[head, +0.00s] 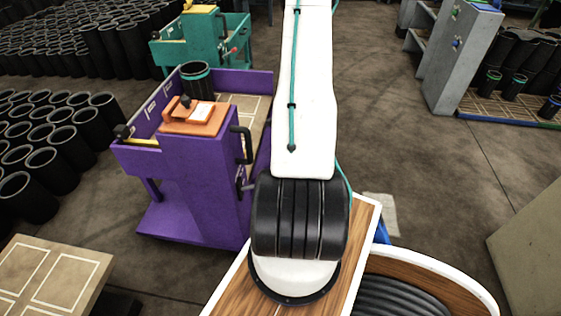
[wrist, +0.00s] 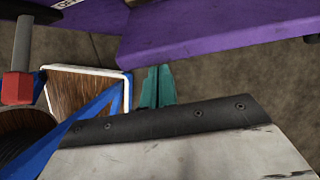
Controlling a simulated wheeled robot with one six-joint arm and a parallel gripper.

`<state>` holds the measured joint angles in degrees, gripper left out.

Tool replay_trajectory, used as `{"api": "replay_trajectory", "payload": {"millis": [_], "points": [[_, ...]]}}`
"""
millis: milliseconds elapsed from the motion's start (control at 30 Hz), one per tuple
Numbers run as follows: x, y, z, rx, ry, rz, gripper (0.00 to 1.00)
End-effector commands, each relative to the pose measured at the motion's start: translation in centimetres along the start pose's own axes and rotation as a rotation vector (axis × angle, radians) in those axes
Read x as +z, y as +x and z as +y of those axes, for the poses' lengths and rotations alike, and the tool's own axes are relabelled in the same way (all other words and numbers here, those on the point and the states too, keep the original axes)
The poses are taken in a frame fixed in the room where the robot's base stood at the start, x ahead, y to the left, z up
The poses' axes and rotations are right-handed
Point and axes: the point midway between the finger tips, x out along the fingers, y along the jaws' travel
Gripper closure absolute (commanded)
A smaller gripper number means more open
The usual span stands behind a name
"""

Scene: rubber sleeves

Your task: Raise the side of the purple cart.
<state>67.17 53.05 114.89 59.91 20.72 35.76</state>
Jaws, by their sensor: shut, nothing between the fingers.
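The purple cart (head: 200,190) stands left of my arm in the head view. Its left wall (head: 150,110) and far wall are upright. Its right edge shows no upright wall; a purple panel (head: 263,150) seems to hang there, partly hidden behind my arm. A black handle (head: 242,145) and a small grey lever (head: 244,186) are on its front post. In the wrist view a broad purple part (wrist: 220,25) crosses the top. My gripper's teal fingers (wrist: 157,74) are together and empty, apart from the purple in the picture. My arm hides the gripper in the head view.
An orange tray (head: 195,118) and a black sleeve (head: 196,82) are on the cart. A teal cart (head: 203,40) stands behind it. Black sleeves (head: 55,168) stand at left. A marked wooden table (head: 50,275) is at lower left. Open floor (head: 440,160) lies right.

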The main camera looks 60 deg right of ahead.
Motion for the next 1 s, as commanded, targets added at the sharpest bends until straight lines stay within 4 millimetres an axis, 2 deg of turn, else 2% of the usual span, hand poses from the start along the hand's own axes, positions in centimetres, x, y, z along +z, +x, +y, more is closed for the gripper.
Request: {"api": "replay_trajectory", "payload": {"millis": [200,500,1000], "points": [[3.3,-1.0,-0.1,-0.001,0.001,-0.002,1.0],[7.3,-1.1,-0.3,-0.002,0.009,-0.003,1.0],[11.1,-0.5,-0.1,0.001,-0.001,-0.01,1.0]]}}
